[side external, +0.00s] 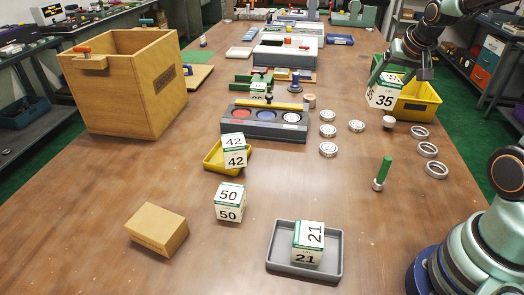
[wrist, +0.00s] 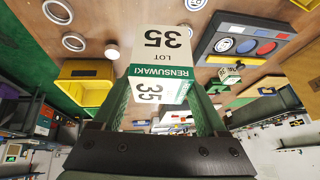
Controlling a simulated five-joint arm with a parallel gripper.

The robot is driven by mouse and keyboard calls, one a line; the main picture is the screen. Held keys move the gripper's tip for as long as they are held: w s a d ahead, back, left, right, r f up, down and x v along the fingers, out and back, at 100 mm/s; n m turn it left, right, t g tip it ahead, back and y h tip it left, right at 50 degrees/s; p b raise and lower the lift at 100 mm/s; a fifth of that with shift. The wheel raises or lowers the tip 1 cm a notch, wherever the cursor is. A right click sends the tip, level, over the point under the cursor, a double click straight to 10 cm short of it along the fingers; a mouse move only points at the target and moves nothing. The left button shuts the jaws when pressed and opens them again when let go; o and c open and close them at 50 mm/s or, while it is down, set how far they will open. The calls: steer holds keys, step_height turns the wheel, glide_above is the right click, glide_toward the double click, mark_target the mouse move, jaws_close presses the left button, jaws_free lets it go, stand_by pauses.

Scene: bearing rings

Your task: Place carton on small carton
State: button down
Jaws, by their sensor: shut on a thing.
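My gripper (side external: 402,75) is shut on a white carton with a green band and the number 35 (side external: 384,95). It holds this carton above the table at the right, in front of a yellow bin. In the wrist view the carton (wrist: 160,50) sits between the two green fingers. A plain brown small carton (side external: 157,229) lies on the table at the front left, with nothing on top. Similar numbered cartons stand apart: 50 (side external: 229,202) on the table, 42 (side external: 234,152) in a yellow tray, and 21 (side external: 308,243) in a grey tray.
The yellow bin (side external: 420,105) is behind the held carton. Metal rings (side external: 328,130) and a green-handled tool (side external: 383,172) are scattered below it. A grey block with coloured discs (side external: 264,128) and a large wooden box (side external: 124,95) stand farther left. Table around the brown carton is clear.

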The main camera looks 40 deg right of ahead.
steer(key=shift+w+r, duration=0.1)
steer(key=shift+r, duration=0.45)
steer(key=w+a+r+n+y, duration=0.25)
steer(key=w+a+n, duration=0.25)
steer(key=w+a, duration=0.65)
steer(key=n+g+y, duration=0.1)
steer(key=n+y, duration=0.3)
steer(key=n, duration=0.8)
glide_above(154, 221)
step_height(154, 221, down, 16)
steer(key=shift+f, duration=0.2)
steer(key=shift+f, duration=0.15)
jaws_free()
steer(key=shift+s+f, duration=0.1)
